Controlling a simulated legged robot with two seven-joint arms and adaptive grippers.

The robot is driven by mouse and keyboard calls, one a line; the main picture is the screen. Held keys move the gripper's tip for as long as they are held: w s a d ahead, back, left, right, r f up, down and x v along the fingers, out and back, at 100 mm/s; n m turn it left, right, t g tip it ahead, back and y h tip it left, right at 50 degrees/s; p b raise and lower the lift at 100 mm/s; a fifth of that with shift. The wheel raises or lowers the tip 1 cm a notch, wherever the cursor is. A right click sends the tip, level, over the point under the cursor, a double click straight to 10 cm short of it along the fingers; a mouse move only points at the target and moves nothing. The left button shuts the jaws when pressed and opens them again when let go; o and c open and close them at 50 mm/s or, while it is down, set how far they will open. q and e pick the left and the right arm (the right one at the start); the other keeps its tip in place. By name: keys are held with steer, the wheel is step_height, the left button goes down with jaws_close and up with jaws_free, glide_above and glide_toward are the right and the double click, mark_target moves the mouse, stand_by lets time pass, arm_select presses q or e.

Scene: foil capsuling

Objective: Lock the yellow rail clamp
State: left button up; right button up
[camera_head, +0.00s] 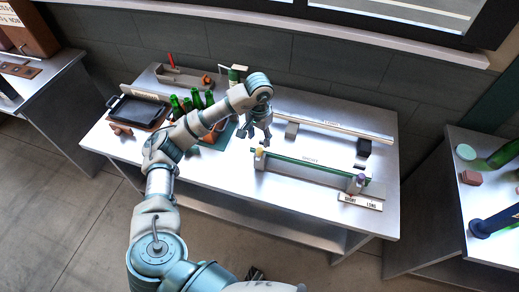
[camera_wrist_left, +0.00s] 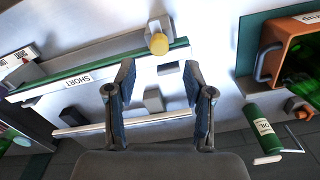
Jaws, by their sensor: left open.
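The yellow rail clamp (camera_head: 259,153) is at the left end of a green rail (camera_head: 312,164) labelled SHORT. In the left wrist view its round yellow knob (camera_wrist_left: 158,44) stands at the rail's edge on a grey block. I cannot tell from its look whether it is locked. My left gripper (camera_head: 254,141) is just above and behind the clamp. In the left wrist view the open, empty jaws (camera_wrist_left: 158,78) point toward the knob, which lies beyond the tips and between them. A purple-topped clamp (camera_head: 359,178) is at the rail's right end. My right gripper is out of view.
A second, pale rail (camera_head: 335,127) lies behind the green one, with grey blocks between. An orange crate (camera_wrist_left: 271,35) with green bottles and a green OIL can (camera_wrist_left: 263,132) are beside the gripper. A SHORT/LONG sign (camera_head: 361,202) stands at front right. The table front is clear.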

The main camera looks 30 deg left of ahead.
mark_target(259, 150)
arm_select(q)
step_height(259, 150, down, 7)
steer(key=shift+r, duration=0.1)
steer(key=shift+c, duration=0.3)
jaws_close()
